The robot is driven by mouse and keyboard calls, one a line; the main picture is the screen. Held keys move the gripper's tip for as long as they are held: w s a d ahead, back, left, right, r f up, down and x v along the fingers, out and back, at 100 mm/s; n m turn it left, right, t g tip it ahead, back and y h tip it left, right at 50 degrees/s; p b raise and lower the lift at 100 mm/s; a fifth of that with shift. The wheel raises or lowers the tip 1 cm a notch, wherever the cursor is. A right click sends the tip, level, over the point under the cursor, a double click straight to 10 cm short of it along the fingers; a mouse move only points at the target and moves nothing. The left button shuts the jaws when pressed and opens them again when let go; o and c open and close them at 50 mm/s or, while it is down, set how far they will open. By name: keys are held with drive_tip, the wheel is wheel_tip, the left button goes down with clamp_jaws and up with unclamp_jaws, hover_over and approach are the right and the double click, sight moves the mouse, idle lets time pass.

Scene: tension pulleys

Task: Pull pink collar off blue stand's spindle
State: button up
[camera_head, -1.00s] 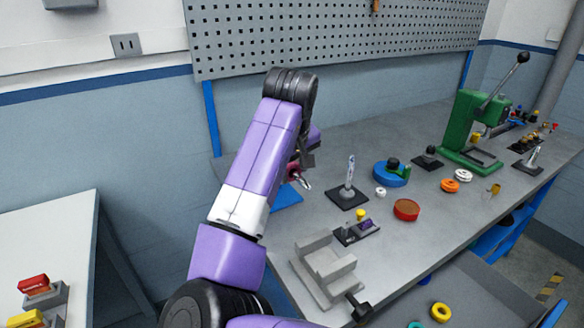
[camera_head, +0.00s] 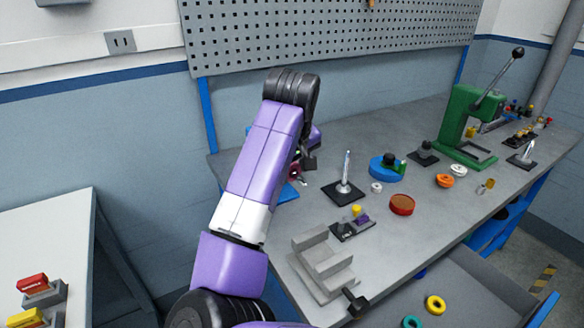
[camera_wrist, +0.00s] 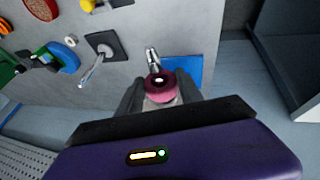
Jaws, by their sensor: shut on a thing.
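The pink collar (camera_wrist: 161,90) is a dark pink ring held between the two fingers of my gripper (camera_wrist: 160,94) in the wrist view. A silver spindle part (camera_wrist: 152,59) shows just beyond the ring, and a small pale spot shows in its hole. I cannot tell whether the collar is still around the spindle. The blue stand's base (camera_wrist: 186,70) lies behind the right finger. In the head view my arm hides most of the gripper; a bit of the pink collar (camera_head: 294,171) shows above the blue base (camera_head: 288,193).
A black stand with a silver spindle (camera_head: 344,190) is close to the right of my gripper. Beyond it are a white ring (camera_head: 376,187), a blue disc (camera_head: 381,168) and a red disc (camera_head: 402,205). A grey stepped block (camera_head: 322,266) lies at the bench's front. A pegboard (camera_head: 330,40) hangs behind.

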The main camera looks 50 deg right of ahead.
sight(304, 182)
drive_tip(key=shift+s+a+p, duration=0.2)
drive_tip(key=shift+s+p, duration=0.4)
drive_tip(key=shift+p, duration=0.05)
idle(1.2)
drive_tip(key=shift+s+a+p, duration=0.25)
drive_tip(key=shift+s+p, duration=0.05)
drive_tip(key=shift+s, duration=0.5)
drive_tip(key=shift+s+a+p, duration=0.2)
drive_tip(key=shift+s+p, duration=0.1)
drive_tip(key=shift+s, duration=0.45)
drive_tip(key=shift+p, duration=0.35)
drive_tip(key=shift+s+a+p, duration=0.25)
drive_tip(key=shift+s+p, duration=0.05)
drive_tip(key=shift+s, duration=0.55)
drive_tip(key=shift+s+a+p, duration=0.2)
drive_tip(key=shift+s+p, duration=0.05)
drive_tip(key=shift+s, duration=0.6)
drive_tip(key=shift+s, duration=0.2)
drive_tip(key=shift+s+a, duration=0.2)
drive_tip(key=shift+s, duration=0.3)
